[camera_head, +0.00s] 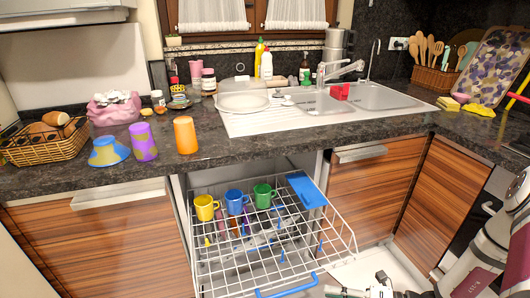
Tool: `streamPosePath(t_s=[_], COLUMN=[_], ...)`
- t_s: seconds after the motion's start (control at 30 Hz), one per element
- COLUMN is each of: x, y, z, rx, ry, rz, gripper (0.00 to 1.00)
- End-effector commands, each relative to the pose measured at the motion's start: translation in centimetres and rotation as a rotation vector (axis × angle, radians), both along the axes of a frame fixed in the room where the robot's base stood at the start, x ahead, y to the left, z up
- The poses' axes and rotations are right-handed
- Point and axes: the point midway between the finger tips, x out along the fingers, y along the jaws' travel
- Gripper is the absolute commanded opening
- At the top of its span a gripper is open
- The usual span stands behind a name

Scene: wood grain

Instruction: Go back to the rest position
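My gripper (364,289) is at the bottom edge of the head view, low in front of the cabinets and to the right of the pulled-out dish rack (300,262). It is partly cut off, and I cannot tell whether its fingers are open or shut. My white and dark arm comes in from the lower right. The wire rack has a blue handle at its front. A yellow mug (205,208), a blue mug (236,202) and a green mug (263,196) stand in the rack, with a blue rectangular item (307,190) at its right back corner.
On the dark counter (240,142) are an orange cup (185,135), a purple cup (143,142), a blue bowl (108,152) and a bread basket (46,140). A red item (339,92) is at the sink (372,97). Wooden cabinet doors (360,198) stand right of the rack.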

Motion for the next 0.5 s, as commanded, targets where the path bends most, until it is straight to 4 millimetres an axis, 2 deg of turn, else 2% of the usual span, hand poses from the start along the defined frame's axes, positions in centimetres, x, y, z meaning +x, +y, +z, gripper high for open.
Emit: streamPosePath(t_s=[0.03,0.1,0.27,0.5], x=[0.2,0.2,-0.3,-2.2], y=[0.0,0.1,0.8,2.0], z=[1.8,4.1,9.0,15.8], rx=[-0.048,-0.108,-0.23,-0.385], ry=[-0.069,-0.168,-0.39,-0.715], rz=[0.062,0.153,0.361,0.682], gripper=[0.31,0.31,0.31,0.31])
